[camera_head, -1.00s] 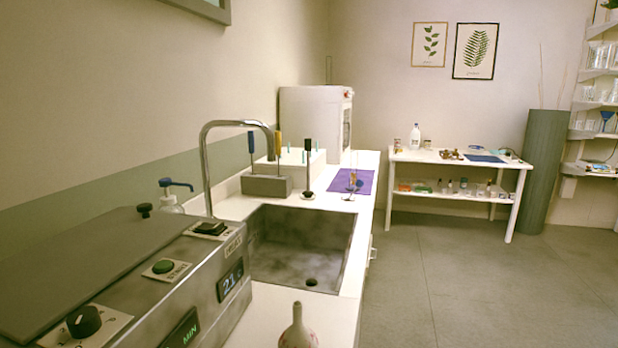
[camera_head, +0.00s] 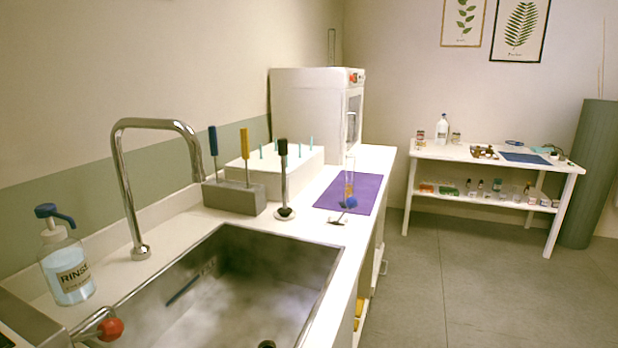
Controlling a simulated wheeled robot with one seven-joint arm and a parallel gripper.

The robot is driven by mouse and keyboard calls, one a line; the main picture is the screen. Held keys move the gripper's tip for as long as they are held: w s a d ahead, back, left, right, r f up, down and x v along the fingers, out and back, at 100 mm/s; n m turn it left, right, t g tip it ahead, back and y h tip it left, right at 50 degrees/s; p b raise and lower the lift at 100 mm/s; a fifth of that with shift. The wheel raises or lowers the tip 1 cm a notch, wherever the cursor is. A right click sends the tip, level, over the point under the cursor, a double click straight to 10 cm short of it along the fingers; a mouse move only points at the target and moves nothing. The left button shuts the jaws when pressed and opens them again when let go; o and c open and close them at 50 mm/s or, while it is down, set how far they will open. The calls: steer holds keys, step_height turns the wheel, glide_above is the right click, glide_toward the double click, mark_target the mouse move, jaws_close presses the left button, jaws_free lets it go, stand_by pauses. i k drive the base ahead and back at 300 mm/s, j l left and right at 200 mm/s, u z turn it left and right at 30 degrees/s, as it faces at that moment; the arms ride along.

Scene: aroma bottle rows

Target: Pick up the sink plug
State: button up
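What looks like the sink plug (camera_head: 284,185) stands upright on the white counter just behind the sink's far edge. It has a tall thin stem with a black grip on top and a round metal base. The metal sink (camera_head: 245,250) is in front of it, with a dark round drain (camera_head: 267,344) cut off at the bottom edge of the picture. A dark blue strip (camera_head: 188,286) shows against the sink's left inner wall. My gripper is not in view.
A grey block (camera_head: 235,200) with blue- and yellow-handled tools stands left of the plug. A purple mat (camera_head: 360,198) with a glass cylinder lies to its right. A curved faucet (camera_head: 125,180) and a rinse bottle (camera_head: 68,262) stand left. Floor right of the counter is clear.

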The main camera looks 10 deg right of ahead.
mark_target(283, 151)
steer(key=i+l, duration=0.5)
steer(key=l, duration=0.15)
steer(key=i+l, duration=0.95)
steer(key=l, duration=0.3)
